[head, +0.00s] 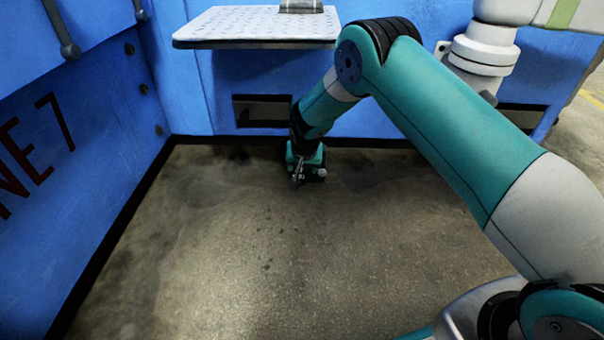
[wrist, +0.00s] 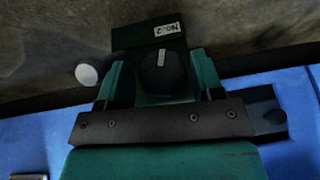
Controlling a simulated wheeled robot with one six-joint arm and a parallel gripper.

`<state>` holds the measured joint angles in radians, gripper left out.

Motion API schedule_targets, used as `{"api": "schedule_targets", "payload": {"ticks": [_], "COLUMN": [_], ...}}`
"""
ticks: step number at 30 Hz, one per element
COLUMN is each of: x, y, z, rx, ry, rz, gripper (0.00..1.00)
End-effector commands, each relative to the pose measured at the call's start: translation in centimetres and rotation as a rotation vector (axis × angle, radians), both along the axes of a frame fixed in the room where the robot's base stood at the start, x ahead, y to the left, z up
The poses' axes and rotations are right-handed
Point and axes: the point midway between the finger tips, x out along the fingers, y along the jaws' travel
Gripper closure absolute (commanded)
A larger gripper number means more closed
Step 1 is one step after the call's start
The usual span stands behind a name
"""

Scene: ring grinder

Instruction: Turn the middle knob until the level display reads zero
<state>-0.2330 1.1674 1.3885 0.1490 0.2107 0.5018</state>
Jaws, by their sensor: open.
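A round black knob (wrist: 161,73) with a white pointer mark shows in the wrist view. It sits below a black plate with a white label (wrist: 167,29) that appears to read "No.2". My gripper (wrist: 158,80) is open, with its two teal fingers on the left and right sides of this knob. I cannot tell whether the fingers touch it. In the head view my gripper (head: 299,172) is low, near the floor in front of the blue machine, and the knob cannot be made out there. No level display is readable in either view.
A white round piece (wrist: 87,75) lies just left of the left finger. A metal-topped shelf (head: 255,27) juts out above my forearm. A blue wall (head: 70,180) with dark lettering stands at the left. The concrete floor (head: 250,250) in front is clear.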

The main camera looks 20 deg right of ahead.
Motion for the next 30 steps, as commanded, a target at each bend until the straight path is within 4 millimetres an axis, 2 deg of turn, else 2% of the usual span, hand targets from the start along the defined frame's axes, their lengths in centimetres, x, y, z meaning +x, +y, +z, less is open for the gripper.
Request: {"api": "schedule_targets", "payload": {"ticks": [3,13,17,18,23,30], "x": [0.12,0.14,0.13,0.13,0.1,0.01], "y": [-0.03,-0.05,-0.05,-0.05,-0.21,-0.36], "z": [-0.79,-0.8,-0.8,-0.8,-0.56,-0.57], "rx": [0.0,0.0,0.0,0.0,0.026,0.206], "ry": [0.0,0.0,0.001,0.001,-0.006,-0.063], "rz": [0.0,0.0,0.0,0.0,-0.001,-0.002], "gripper": [0.39,0.39,0.69,0.74,0.74,0.74]}}
